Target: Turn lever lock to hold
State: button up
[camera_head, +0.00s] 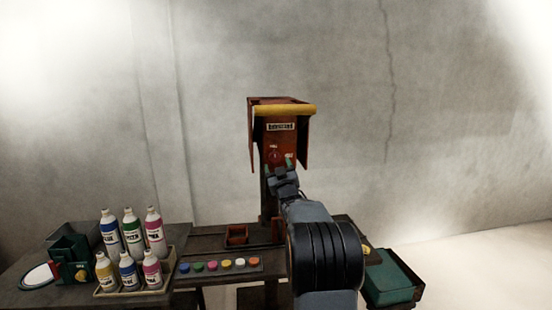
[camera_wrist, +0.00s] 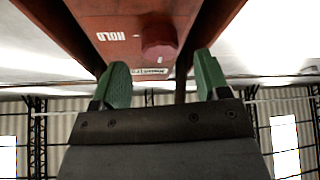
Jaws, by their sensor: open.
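A red and orange housing (camera_head: 280,130) with a yellow top bar stands against the back wall. On its front is a dark red round knob (camera_head: 274,155), which I take for the lever lock. In the wrist view the knob (camera_wrist: 159,38) sits beside an upside-down white HOLD label (camera_wrist: 111,36). My gripper (camera_head: 280,165) is just below the knob in the head view. In the wrist view my gripper (camera_wrist: 162,72) has its two green fingers spread, with nothing between them. The knob appears beyond the fingertips, not gripped. A lever handle cannot be made out.
A table holds several labelled bottles (camera_head: 128,237) in a crate at left. A green box (camera_head: 390,280) stands at right. The wall around the housing is clear.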

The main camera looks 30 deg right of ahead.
aim_at(275, 160)
jog(key=shift+p+x, duration=0.45)
jog(key=shift+x, duration=1.2)
jog(key=c, duration=0.9)
jog(key=shift+c, duration=0.2)
jog(key=shift+f+b, duration=0.1)
jog(key=shift+b, duration=0.2)
